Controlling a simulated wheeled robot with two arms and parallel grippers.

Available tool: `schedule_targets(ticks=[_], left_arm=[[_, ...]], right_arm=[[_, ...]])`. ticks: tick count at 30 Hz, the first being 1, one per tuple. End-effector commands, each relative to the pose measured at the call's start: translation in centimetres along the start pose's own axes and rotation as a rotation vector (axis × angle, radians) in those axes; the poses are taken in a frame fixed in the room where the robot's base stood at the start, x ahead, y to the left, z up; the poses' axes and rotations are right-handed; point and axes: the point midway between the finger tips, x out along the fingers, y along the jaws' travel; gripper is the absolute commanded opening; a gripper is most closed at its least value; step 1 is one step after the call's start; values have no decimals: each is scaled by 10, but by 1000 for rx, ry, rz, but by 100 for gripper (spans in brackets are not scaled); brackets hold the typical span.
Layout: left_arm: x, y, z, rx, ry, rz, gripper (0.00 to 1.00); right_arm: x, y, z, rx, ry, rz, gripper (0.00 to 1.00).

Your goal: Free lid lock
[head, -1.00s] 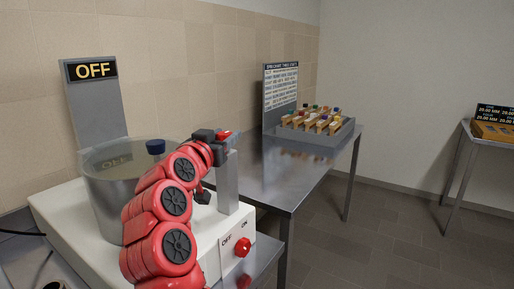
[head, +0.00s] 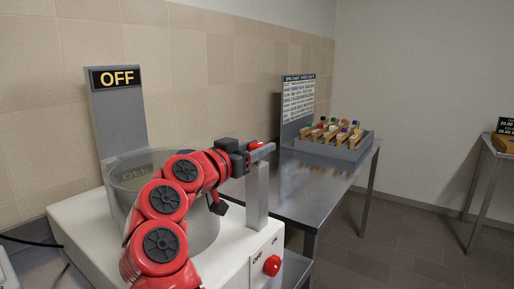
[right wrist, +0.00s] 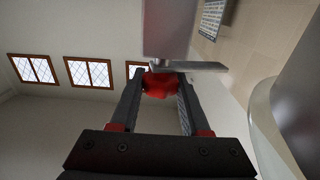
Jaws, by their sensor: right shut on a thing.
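The lid lock is a grey upright post (head: 257,188) at the right of the white machine, with a grey lever (head: 263,152) on its top and a red knob (head: 254,145). My right gripper (head: 248,150) is at the post's top, shut on the red knob. In the right wrist view both fingers (right wrist: 159,95) flank the red knob (right wrist: 160,84), with the lever (right wrist: 200,67) beside it. The clear lid (head: 125,172) lies on the round metal tank; my arm hides part of it. The left gripper is out of view.
A red button (head: 272,265) is on the machine's front. To the right, a steel table (head: 315,172) bears a grey rack (head: 345,148) of small coloured-top items and a text board (head: 298,102).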

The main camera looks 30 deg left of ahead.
Motion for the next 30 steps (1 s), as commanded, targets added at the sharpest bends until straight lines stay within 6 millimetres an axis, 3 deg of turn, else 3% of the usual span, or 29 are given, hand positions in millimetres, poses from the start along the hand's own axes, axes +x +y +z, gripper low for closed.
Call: schedule_targets(ticks=[2,3,7,30], left_arm=[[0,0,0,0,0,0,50],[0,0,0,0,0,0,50],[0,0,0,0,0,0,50],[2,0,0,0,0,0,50]], right_arm=[[1,1,0,2,1,1,0],[1,1,0,2,1,1,52],[0,1,0,1,1,1,75],[4,-2,1,3,-2,-60,76]])
